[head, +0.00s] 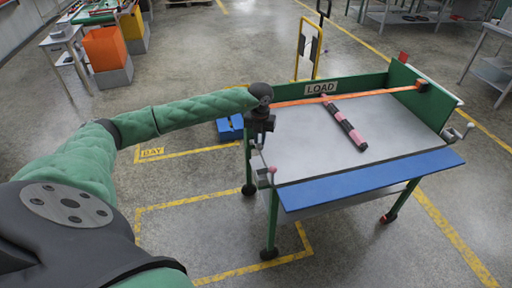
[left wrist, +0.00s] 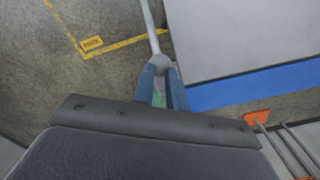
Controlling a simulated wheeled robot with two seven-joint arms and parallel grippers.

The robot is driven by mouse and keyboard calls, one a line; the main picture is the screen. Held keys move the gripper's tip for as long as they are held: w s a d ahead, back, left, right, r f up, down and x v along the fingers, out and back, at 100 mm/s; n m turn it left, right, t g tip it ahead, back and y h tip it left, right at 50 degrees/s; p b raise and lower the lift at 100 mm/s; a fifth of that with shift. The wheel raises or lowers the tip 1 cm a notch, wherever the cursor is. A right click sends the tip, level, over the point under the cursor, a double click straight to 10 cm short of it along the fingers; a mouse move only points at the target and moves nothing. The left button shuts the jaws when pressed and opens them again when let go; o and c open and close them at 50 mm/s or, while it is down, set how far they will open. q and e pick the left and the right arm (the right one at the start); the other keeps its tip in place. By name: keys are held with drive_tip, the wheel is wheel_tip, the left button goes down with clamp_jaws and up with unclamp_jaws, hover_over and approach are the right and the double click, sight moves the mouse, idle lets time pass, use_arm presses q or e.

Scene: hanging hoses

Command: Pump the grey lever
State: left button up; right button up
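The grey lever (left wrist: 153,28) shows in the left wrist view as a thin pale rod with a rounded end. It runs beside the left edge of the bench (head: 370,118). My left gripper (left wrist: 161,75) has its two blue fingers close together, one on each side of the rounded end, and looks shut on it. In the head view my left gripper (head: 259,143) points down at the bench's left side and hides most of the lever there. A small pink-red knob (head: 272,170) shows just below it. My right gripper is not in view.
The bench has green walls, a LOAD sign (head: 321,88), an orange strap (head: 350,97) and a blue front flap (head: 372,179). A pink and black bar (head: 344,124) lies on top. A crank (head: 458,133) sits on the right side. The floor in front is clear.

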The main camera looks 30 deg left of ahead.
use_arm(q)
drive_tip(key=shift+s+d+f+b, duration=0.15)
drive_tip(key=shift+f+b, duration=0.15)
drive_tip(key=shift+f, duration=0.15)
drive_tip(key=shift+s+d+f+b, duration=0.2)
drive_tip(key=shift+f+b, duration=0.15)
drive_tip(key=shift+f, duration=0.15)
drive_tip(key=shift+s+d+f+b, duration=0.15)
drive_tip(key=shift+f+b, duration=0.15)
drive_tip(key=shift+f, duration=0.15)
drive_tip(key=shift+s+d+f+b, duration=0.15)
drive_tip(key=shift+d+f+b, duration=0.05)
drive_tip(key=shift+f+b, duration=0.5)
drive_tip(key=shift+s+d+f+b, duration=0.15)
drive_tip(key=shift+f+b, duration=0.3)
drive_tip(key=shift+f, duration=0.35)
wheel_tip(320, 180, up, 8)
hover_over(260, 147)
drive_tip(key=w+a, duration=0.1)
drive_tip(key=shift+w+f+p, duration=0.1)
drive_tip(key=shift+f+p, duration=0.1)
drive_tip(key=shift+p, duration=0.25)
